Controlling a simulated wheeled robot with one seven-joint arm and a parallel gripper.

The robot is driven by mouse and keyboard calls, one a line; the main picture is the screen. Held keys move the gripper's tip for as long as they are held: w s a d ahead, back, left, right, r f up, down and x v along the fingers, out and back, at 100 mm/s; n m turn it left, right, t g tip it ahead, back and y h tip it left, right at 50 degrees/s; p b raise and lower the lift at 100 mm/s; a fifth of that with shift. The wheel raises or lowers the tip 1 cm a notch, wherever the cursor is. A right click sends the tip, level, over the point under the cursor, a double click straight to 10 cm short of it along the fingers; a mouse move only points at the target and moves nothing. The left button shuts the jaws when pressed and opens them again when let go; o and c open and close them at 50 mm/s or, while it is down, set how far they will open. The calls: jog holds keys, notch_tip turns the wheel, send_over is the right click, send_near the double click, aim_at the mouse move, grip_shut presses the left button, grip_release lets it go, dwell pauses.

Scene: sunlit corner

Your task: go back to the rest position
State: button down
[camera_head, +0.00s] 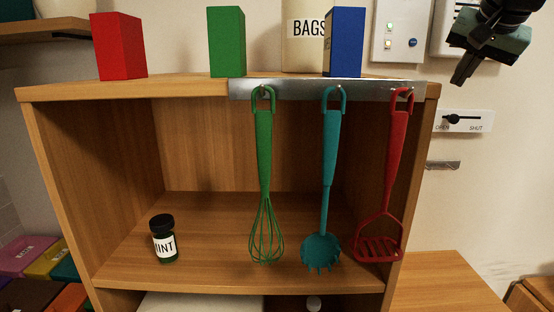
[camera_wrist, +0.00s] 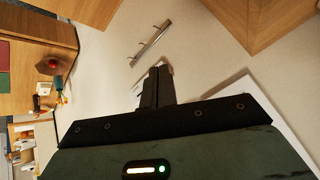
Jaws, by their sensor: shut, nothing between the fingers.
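My gripper (camera_head: 463,75) hangs at the top right of the head view, in front of the wall panels, with its fingers pointing down and to the left. In the wrist view my gripper (camera_wrist: 157,85) shows its two dark fingers together, with nothing between them. It is apart from the shelf and from the hanging utensils.
A wooden shelf unit (camera_head: 200,89) bears red (camera_head: 120,46), green (camera_head: 227,42) and blue (camera_head: 345,42) blocks on top. A MINT jar (camera_head: 163,240) stands inside. An OPEN/SHUT slider (camera_head: 462,120) is on the wall.

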jog(key=s+a+f+n+g, duration=0.1)
jog(key=s+f+n, duration=0.15)
jog(key=f, duration=0.75)
jog(key=s+a+f+n+g, duration=0.1)
jog(key=s+f+g, duration=0.15)
jog(key=f, duration=0.65)
jog(key=s+f+n+g, duration=0.2)
jog(key=s+f+n, duration=0.1)
jog(key=s+f, duration=1.05)
jog(key=s+a+f+n+b, duration=0.2)
jog(key=s+a+f+b, duration=0.1)
jog(key=a, duration=0.3)
jog(key=s+a+f+n+g+b, duration=0.1)
jog(key=s+a+f+n+b, duration=0.2)
jog(key=s+a, duration=0.3)
jog(key=s+a+f+n+g+y+b, duration=0.1)
jog(key=s+a+f+n+b, duration=0.2)
jog(key=a, duration=0.3)
jog(key=shift+s+a+f+b, duration=0.45)
jog(key=shift+s+b, duration=0.25)
jog(key=shift+b, duration=0.15)
